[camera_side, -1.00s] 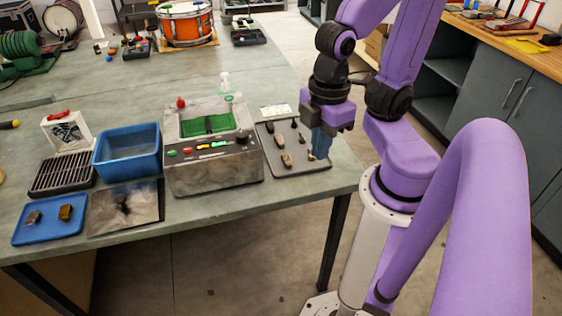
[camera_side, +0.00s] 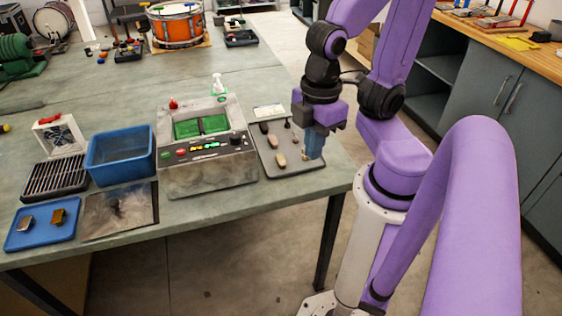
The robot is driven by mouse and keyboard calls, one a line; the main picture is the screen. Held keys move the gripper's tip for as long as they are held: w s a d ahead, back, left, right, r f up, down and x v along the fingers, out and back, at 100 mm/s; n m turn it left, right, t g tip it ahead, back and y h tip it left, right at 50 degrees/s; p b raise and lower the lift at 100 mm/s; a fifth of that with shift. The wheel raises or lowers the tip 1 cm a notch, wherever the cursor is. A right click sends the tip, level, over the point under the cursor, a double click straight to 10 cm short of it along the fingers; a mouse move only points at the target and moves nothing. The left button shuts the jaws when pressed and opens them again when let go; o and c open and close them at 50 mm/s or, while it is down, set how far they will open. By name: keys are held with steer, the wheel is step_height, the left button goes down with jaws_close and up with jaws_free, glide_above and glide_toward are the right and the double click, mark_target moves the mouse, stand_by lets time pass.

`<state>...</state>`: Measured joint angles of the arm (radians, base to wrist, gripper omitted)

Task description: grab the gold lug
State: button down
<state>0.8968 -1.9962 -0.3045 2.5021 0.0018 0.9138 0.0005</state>
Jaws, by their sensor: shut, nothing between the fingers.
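A gold-brown lug (camera_side: 58,216) lies on the small blue tray (camera_side: 41,239) at the front left of the bench. A silver-grey lug (camera_side: 26,223) lies beside it on that tray. My gripper (camera_side: 312,155) is far to the right, pointing down at the right part of a dark grey tray (camera_side: 297,169). Its fingers are shut and empty. Several lug-like pieces lie on the grey tray, among them a tan one (camera_side: 281,160). A small goldish bit shows close to my fingertips; I cannot tell what it is or whether they touch it.
A grey machine (camera_side: 208,172) with green panels and lit buttons stands between the grey tray and a blue bin (camera_side: 121,156). A black rack (camera_side: 55,176), a dark stained plate (camera_side: 119,210) and a white fan box (camera_side: 58,134) are at left. An orange drum (camera_side: 178,28) stands far back.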

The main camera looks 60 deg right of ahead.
steer(key=c, duration=0.8)
jaws_free()
steer(key=shift+c, duration=0.2)
